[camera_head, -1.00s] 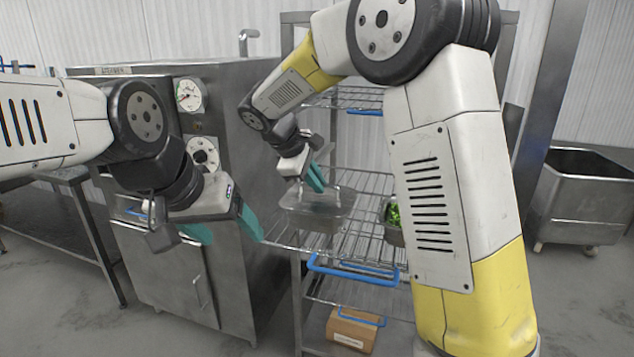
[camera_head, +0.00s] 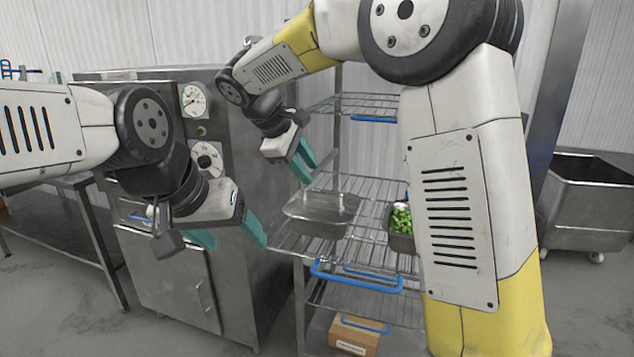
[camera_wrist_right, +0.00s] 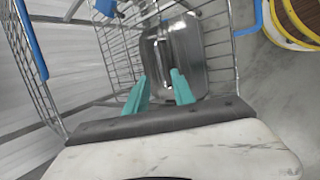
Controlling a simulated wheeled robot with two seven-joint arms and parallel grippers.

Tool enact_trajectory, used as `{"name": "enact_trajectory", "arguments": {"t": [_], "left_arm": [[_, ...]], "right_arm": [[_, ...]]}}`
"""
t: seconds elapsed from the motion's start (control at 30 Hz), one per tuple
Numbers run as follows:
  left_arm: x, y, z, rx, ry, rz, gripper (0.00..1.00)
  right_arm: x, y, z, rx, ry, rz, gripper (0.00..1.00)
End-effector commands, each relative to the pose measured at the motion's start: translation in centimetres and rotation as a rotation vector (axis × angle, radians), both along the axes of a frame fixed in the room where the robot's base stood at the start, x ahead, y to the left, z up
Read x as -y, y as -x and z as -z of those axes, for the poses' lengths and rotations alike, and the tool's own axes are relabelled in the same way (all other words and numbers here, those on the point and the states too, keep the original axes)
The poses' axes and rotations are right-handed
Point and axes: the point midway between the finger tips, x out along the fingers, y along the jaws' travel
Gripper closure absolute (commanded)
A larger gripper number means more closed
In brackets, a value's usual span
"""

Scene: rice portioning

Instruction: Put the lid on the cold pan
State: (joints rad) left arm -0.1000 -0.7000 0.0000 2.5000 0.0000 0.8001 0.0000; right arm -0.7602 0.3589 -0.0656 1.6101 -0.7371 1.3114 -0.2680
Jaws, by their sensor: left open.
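A rectangular steel pan (camera_head: 318,224) stands on a wire rack shelf. A metal lid (camera_head: 316,206) with a raised handle (camera_head: 340,172) lies over its top; I cannot tell if it is fully seated. The lid (camera_wrist_right: 195,60) also shows in the right wrist view, beyond the fingers. My right gripper (camera_head: 308,171) is open and empty, above and to the left of the lid handle, apart from it. Its teal fingers (camera_wrist_right: 160,84) are spread in the wrist view. My left gripper (camera_head: 228,236) is open and empty in front of the steel cabinet, left of the rack.
A pan of green vegetables (camera_head: 401,222) stands right of the lidded pan, partly hidden by my right arm. The rack (camera_head: 370,242) has blue-edged shelves, with a cardboard box (camera_head: 353,337) low down. A steel cabinet (camera_head: 160,262) stands left, and a wheeled bin (camera_head: 590,222) right.

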Motion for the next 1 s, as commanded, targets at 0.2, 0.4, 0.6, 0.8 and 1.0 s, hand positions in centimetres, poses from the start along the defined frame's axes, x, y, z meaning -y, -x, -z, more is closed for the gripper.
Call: {"name": "enact_trajectory", "arguments": {"t": [0.2,0.4,0.6,0.8,1.0], "left_arm": [[0.0,0.0,0.0,0.000,0.000,0.000,0.28],[0.0,0.0,0.0,0.000,0.000,0.000,0.28],[0.0,0.0,0.0,0.000,0.000,0.000,0.28],[0.0,0.0,0.0,0.000,0.000,0.000,0.28],[0.0,0.0,0.0,0.000,0.000,0.000,0.28]], "right_arm": [[-1.4,1.3,-2.7,0.001,0.000,-0.001,0.70],[0.2,2.3,-3.6,-0.005,-0.049,0.035,0.70],[8.1,6.7,-3.1,-0.011,-0.306,0.217,0.70],[14.2,13.9,-1.5,0.041,-0.631,0.470,0.70],[16.8,20.2,0.8,0.143,-0.909,0.716,0.70]]}}
